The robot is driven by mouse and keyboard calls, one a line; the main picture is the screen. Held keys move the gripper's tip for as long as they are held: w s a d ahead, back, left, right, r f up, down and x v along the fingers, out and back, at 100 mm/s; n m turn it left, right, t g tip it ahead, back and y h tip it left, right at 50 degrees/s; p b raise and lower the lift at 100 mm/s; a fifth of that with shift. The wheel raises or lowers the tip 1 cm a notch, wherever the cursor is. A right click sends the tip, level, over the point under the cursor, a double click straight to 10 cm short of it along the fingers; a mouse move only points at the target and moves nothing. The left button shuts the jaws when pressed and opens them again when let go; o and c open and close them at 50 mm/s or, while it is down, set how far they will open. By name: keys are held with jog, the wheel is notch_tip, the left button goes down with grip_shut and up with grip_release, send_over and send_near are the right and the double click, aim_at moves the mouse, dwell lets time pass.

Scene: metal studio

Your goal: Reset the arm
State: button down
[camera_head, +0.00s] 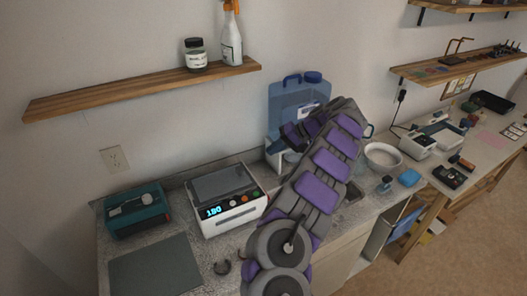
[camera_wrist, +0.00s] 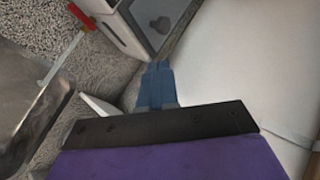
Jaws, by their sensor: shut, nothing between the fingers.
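My arm, grey with purple pads, reaches up from the bottom middle of the head view and bends over in front of the blue jug (camera_head: 300,97). In the wrist view, my gripper (camera_wrist: 158,66) shows as two blue fingers pressed together with nothing between them. The fingertips are near a white box with a grey panel (camera_wrist: 160,22), apart from or touching it, I cannot tell.
On the counter are a white device reading 180 (camera_head: 229,202), a teal box (camera_head: 136,211), a grey mat (camera_head: 155,268) and a white bowl (camera_head: 383,158). A wooden shelf (camera_head: 140,92) with two bottles hangs above. A workbench with tools stands right. Open floor (camera_head: 440,235) lies lower right.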

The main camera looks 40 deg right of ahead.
jog(key=shift+s+d+r, duration=0.15)
jog(key=shift+s+d, duration=0.2)
jog(key=shift+d, duration=0.2)
